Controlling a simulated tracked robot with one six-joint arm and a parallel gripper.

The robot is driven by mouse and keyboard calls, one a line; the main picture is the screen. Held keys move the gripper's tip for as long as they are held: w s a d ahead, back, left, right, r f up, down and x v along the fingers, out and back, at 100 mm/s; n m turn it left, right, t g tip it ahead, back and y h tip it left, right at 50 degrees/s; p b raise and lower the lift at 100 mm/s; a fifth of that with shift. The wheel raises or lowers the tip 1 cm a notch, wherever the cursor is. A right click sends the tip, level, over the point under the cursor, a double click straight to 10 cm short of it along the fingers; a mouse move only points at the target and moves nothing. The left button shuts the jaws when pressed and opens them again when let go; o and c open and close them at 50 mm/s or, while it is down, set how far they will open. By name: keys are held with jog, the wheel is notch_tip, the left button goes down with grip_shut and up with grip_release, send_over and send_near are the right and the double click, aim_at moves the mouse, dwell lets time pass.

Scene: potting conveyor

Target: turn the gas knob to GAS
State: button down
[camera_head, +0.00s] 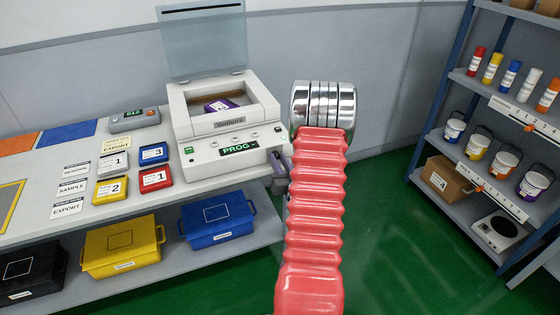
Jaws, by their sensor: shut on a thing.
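The white machine (228,118) labelled Ventoris stands on the bench with its lid (203,45) raised. Its small green display (239,149) reads PROG. My arm, with a red ribbed sleeve and a chrome joint, rises in front of the machine's right end. My gripper (279,170), dark grey and partly hidden by the sleeve, is at the machine's lower right front corner. It is shut on what appears to be the gas knob. The knob and its markings are hidden, so its setting cannot be read. A purple-labelled item (220,104) lies in the machine's open chamber.
Red, blue, yellow and white numbered boxes lie on the bench (118,187) left of the machine. A grey device (134,119) sits behind them. Yellow (122,247), blue (216,221) and black bins stand below. A shelf rack (440,133) is at right, with green floor between.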

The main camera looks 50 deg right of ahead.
jog(key=shift+s+d+m, duration=0.15)
jog(key=shift+m, duration=0.15)
jog(key=m, duration=0.8)
jog(key=shift+s+d+m, duration=0.1)
jog(key=shift+d+m, duration=0.05)
jog(key=shift+m, duration=0.15)
jog(key=m, duration=0.4)
jog(key=shift+y, duration=0.3)
jog(key=m, duration=0.4)
jog(key=shift+f, duration=0.15)
